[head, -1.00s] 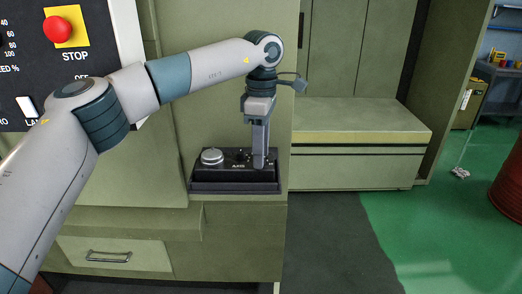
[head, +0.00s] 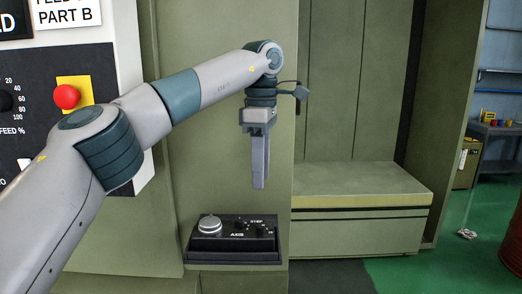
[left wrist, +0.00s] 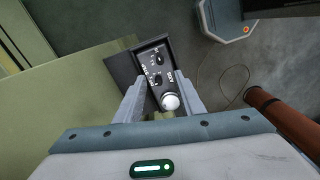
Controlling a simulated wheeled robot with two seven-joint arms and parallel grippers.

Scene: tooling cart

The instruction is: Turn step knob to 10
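The black control box (head: 205,257) sits on a ledge of the green machine, with a silver dial (head: 210,225) at its left. The step knob (head: 262,230) is a small black knob at the right, by the STEP label; the axis knob (head: 238,225) is between it and the dial. Its pointer setting is too small to read. My left gripper (head: 258,187) points down above the box, clear of it. The left wrist view shows its fingers apart and empty, with the step knob (left wrist: 158,57) beyond the fingertips. My right gripper is out of view.
A panel with a red stop button (head: 67,96) stands at the left. A green bench (head: 360,185) is right of the box. In the left wrist view a reddish-brown pipe-like thing (left wrist: 285,118) lies at the right. The space around the gripper is clear.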

